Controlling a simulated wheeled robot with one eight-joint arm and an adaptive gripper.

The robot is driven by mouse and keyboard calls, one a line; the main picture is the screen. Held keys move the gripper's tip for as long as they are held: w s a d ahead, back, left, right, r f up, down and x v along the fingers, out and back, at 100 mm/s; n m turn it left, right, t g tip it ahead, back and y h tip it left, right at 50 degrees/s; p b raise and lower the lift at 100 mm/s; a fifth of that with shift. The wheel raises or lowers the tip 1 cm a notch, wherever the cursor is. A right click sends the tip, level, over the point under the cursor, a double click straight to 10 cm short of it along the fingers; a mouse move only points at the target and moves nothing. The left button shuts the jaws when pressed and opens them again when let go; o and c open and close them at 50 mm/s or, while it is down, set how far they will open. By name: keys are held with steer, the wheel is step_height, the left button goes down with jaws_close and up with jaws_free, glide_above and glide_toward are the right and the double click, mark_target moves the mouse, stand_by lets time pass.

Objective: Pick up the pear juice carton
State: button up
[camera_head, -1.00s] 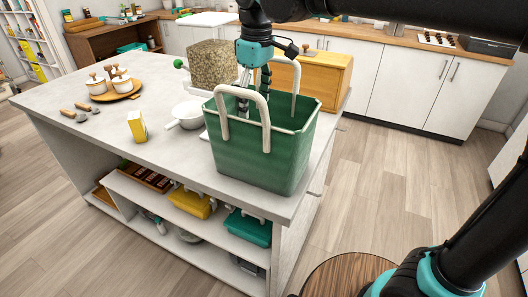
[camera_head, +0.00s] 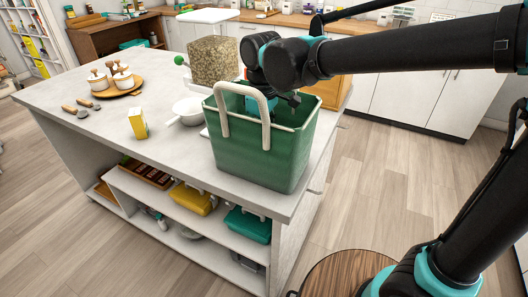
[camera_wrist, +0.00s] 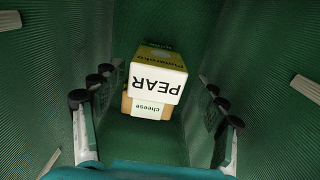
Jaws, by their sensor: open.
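The pear juice carton (camera_wrist: 157,82) shows in the wrist view as a box with a white face marked "PEAR". It is inside the green basket (camera_head: 255,158), whose walls surround it. My gripper (camera_wrist: 159,83) is open inside the basket, one finger on each side of the carton, with gaps between. In the head view the basket wall and my arm hide the gripper's fingers and the carton.
The basket stands at the near right corner of the white counter (camera_head: 90,134), its pale handle (camera_head: 264,117) rising close to my arm. A white pan (camera_head: 187,109), a small yellow box (camera_head: 138,123) and a speckled block (camera_head: 215,63) are to its left.

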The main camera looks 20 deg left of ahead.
steer(key=f, duration=0.5)
steer(key=shift+w+d, duration=0.1)
steer(key=shift+w, duration=0.1)
steer(key=c, duration=1.4)
